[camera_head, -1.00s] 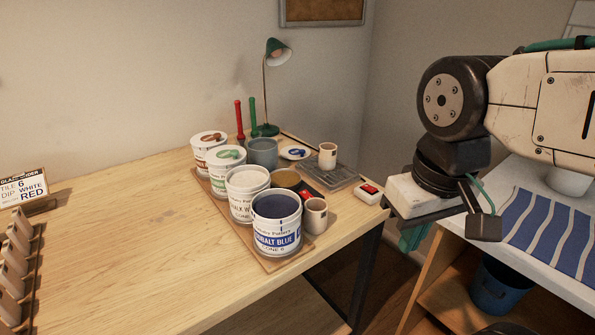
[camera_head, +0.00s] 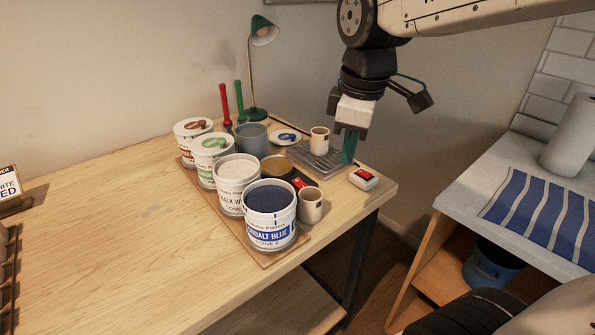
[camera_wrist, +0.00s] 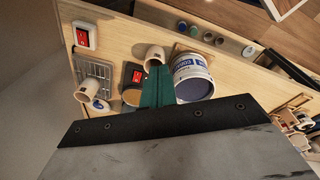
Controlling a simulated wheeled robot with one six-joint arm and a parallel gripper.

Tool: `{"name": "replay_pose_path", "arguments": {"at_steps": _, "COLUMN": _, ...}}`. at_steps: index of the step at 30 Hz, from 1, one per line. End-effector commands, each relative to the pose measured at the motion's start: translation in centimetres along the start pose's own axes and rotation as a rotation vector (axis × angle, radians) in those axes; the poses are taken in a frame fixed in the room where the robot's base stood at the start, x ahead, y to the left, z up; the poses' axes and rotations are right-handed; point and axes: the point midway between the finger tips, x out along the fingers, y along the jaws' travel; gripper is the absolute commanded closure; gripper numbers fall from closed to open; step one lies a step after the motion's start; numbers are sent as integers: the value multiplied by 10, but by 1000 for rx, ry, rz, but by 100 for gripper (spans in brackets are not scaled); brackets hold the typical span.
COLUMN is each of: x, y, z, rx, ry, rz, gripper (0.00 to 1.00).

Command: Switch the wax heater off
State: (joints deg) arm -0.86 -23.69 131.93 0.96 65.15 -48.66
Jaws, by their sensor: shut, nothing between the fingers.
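The wax heater (camera_head: 276,165) appears to be the low dark unit with a round brown-filled pan, among the tubs and cups. Its red switch (camera_head: 300,184) sits on the black front part, beside a small beige cup. In the wrist view the heater's black base and red switch (camera_wrist: 136,76) show left of my fingers. Which way the switch is set is too small to tell. My gripper (camera_head: 349,160) is shut and empty, its teal fingers pointing down over the table's right part. The fingers also show in the wrist view (camera_wrist: 158,72), partly in front of the heater's surroundings.
A white box with another red switch (camera_head: 363,179) lies near the table's right edge. A metal rack (camera_head: 322,158) holds a cup. The cobalt blue tub (camera_head: 270,215) and other tubs stand on a wooden board.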

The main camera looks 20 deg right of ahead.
Motion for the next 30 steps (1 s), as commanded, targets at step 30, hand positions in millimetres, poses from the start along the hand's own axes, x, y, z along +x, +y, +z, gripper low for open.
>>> {"name": "replay_pose_path", "arguments": {"at_steps": 30, "x": 54, "y": 107, "z": -116, "rx": -1027, "ry": 21, "rz": -6, "gripper": 100}}
